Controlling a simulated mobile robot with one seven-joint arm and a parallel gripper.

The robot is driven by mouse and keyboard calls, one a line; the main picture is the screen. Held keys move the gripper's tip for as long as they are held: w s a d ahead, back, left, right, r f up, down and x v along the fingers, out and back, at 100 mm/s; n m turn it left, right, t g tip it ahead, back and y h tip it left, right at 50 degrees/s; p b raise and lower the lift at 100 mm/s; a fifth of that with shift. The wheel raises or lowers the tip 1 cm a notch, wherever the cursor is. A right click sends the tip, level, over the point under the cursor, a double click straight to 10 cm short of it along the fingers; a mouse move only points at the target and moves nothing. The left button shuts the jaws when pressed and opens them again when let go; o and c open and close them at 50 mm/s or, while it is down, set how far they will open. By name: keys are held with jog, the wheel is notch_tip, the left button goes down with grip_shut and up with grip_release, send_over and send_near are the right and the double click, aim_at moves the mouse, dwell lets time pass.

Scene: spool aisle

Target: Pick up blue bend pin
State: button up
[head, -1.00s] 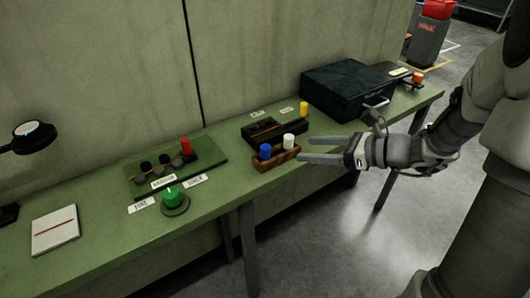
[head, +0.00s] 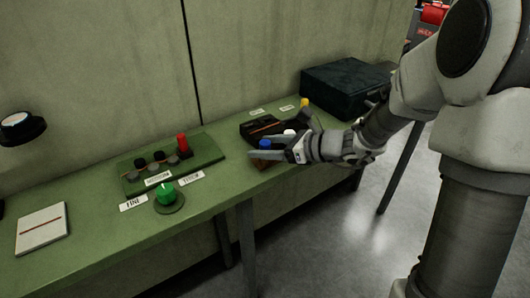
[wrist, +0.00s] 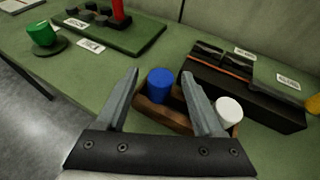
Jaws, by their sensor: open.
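The blue bend pin (wrist: 160,84) stands upright in a small brown wooden holder (wrist: 169,121). A white pin (wrist: 229,109) stands at the right end of the same holder. My gripper (wrist: 157,82) is open, and in the wrist view the blue pin shows between its two fingers, nearer the right one. I cannot tell how far beyond the fingertips it is. In the head view the blue pin (head: 265,144) shows just behind the fingers of my gripper (head: 252,154), which hide most of the holder.
A black slotted box (wrist: 235,88) stands close behind the holder, with a yellow pin (head: 304,103) beyond it. A green board (head: 173,163) with a red pin (head: 182,144) lies left. A green knob (head: 166,193) is in front of it. A dark case (head: 345,88) stands back right.

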grip_shut()
dwell(0.3)
